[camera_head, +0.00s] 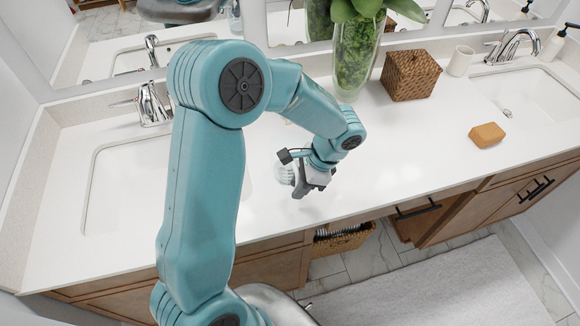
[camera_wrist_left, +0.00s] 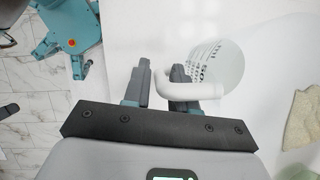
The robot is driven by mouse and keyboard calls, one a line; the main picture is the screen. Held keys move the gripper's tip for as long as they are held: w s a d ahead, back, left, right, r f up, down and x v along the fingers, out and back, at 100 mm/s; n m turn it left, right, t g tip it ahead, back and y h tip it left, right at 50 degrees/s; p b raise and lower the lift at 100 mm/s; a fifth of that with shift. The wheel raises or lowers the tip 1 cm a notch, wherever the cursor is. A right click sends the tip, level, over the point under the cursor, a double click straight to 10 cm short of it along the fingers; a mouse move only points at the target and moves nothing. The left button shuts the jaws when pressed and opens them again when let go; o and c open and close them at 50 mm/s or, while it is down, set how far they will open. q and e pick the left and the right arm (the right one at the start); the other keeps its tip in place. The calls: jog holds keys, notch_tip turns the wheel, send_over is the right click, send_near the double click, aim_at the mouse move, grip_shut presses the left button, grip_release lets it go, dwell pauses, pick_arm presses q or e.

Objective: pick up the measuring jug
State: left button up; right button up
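The measuring jug is a small pale, see-through cup with printed marks and a white handle. In the head view the measuring jug (camera_head: 285,175) shows at the left side of my left gripper (camera_head: 303,186), over the white counter. In the left wrist view the jug's marked wall (camera_wrist_left: 228,62) lies right of the fingers. My left gripper (camera_wrist_left: 160,75) has one finger on each side of the handle (camera_wrist_left: 200,91), with one finger inside the handle loop. I cannot tell whether the jug touches the counter. My right gripper is not in view.
A glass vase with a green plant (camera_head: 355,60), a woven box (camera_head: 410,75), a white cup (camera_head: 461,60) and an orange sponge (camera_head: 486,134) stand right of the arm. A sink (camera_head: 125,185) is at the left, another (camera_head: 520,100) at the right. The front counter is clear.

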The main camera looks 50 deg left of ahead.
pick_arm(q)
jog(key=shift+c, duration=0.2)
grip_shut()
jog(key=shift+r, duration=0.2)
jog(key=shift+w+r, duration=0.15)
jog(key=shift+r, duration=0.25)
notch_tip(320, 180, up, 19)
dwell(0.7)
jog(key=shift+f, duration=0.1)
